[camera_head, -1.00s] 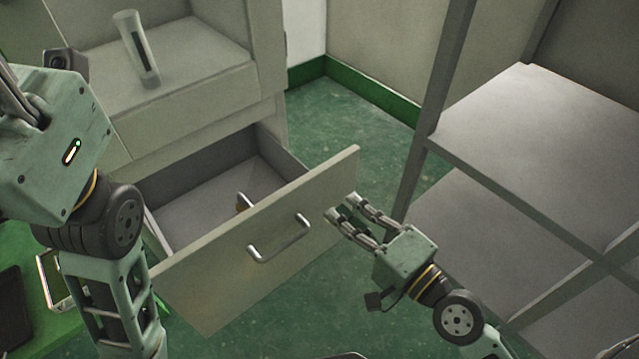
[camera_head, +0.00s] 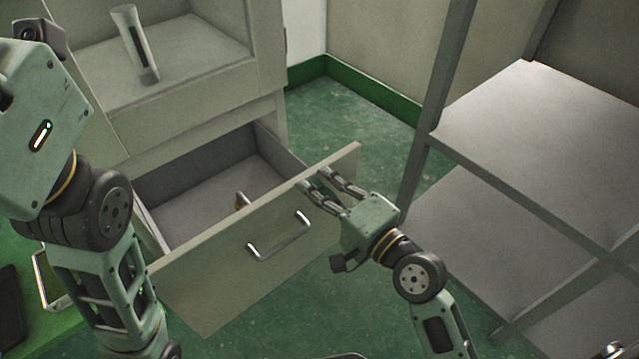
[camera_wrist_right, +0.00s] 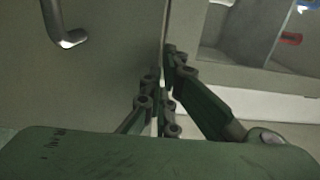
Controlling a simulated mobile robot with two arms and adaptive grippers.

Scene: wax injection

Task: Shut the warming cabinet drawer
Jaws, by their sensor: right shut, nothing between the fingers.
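The warming cabinet drawer (camera_head: 255,262) is pulled open, its grey inside showing from above. A metal bar handle (camera_head: 279,238) sits on its front panel; part of it also shows in the right wrist view (camera_wrist_right: 66,38). My right gripper (camera_head: 312,180) is at the upper right part of the drawer front, to the right of the handle; I cannot tell whether it touches the panel. Its fingers are shut and empty; they show in the right wrist view (camera_wrist_right: 163,78) near the panel's edge. My left arm is at the left edge of the head view, its gripper fingers out of frame.
The cabinet (camera_head: 200,95) holds a pale tube-like container (camera_head: 135,45) on its upper ledge. A small brownish item with a metal part (camera_head: 242,200) lies in the drawer. A grey shelf rack (camera_head: 540,125) stands at the right. Green floor (camera_head: 345,115) is free between them.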

